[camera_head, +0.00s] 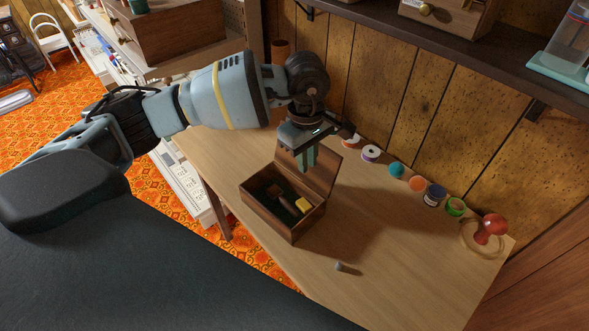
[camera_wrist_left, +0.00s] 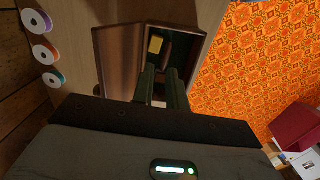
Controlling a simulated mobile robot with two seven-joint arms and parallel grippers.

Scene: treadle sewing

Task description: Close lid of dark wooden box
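The dark wooden box (camera_head: 280,222) stands on the table with its lid (camera_head: 323,171) open, raised at the back, wall side. In the left wrist view the lid's inner face (camera_wrist_left: 113,62) is left of the box's dark green interior (camera_wrist_left: 185,52). Inside lie a yellow block (camera_head: 303,205) and some dark brown items. My left gripper (camera_head: 308,165) points down over the box in front of the lid. Its green fingers, also in the left wrist view (camera_wrist_left: 161,78), have a narrow gap with nothing held. Contact with the lid cannot be told. My right gripper is out of view.
Several thread spools, among them a teal one (camera_head: 396,170), line the wall side of the table. A red pincushion-like object (camera_head: 491,226) is at the far right. A small grey thimble-like piece (camera_head: 339,267) lies in front. A shelf (camera_head: 440,52) overhangs the back.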

